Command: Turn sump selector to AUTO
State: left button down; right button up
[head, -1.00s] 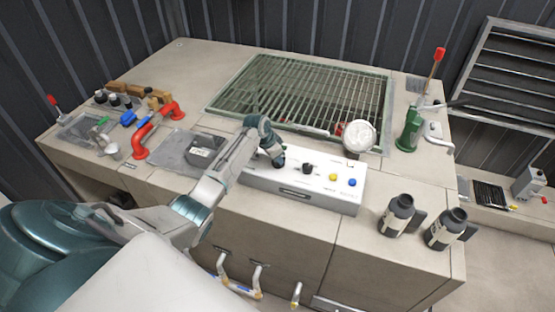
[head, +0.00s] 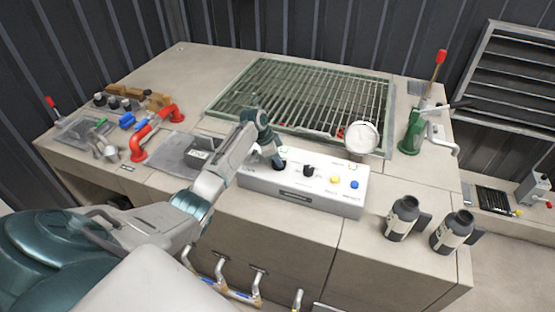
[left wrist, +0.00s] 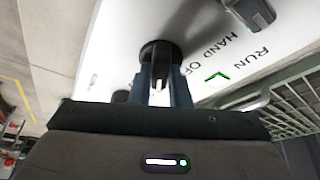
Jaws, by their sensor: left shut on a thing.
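A white control box (head: 290,196) stands on the bench front in the head view. My left gripper (head: 278,164) comes down on its left end. In the left wrist view the left gripper (left wrist: 158,85) is shut on a round black selector knob (left wrist: 160,50), with a pale stripe on it between the fingers. My right gripper is not in view.
A second black knob (head: 309,170), a yellow button (head: 334,180) and a blue button (head: 354,184) sit to the right on the box. A round white gauge (head: 361,137) stands behind it. Dark bottles (head: 402,218) stand at right. A red pipe (head: 150,130) lies at left.

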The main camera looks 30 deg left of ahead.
pick_arm(q)
jog(key=shift+w+a+r, duration=0.1)
jog(key=shift+r, duration=0.15)
jog(key=c, duration=1.6)
grip_release()
jog(key=shift+o, duration=1.2)
jog(key=shift+f, duration=0.1)
jog(key=b+v, duration=0.3)
jog(key=v, duration=0.8)
jog(key=shift+b, duration=0.3)
jog(key=shift+f, duration=0.1)
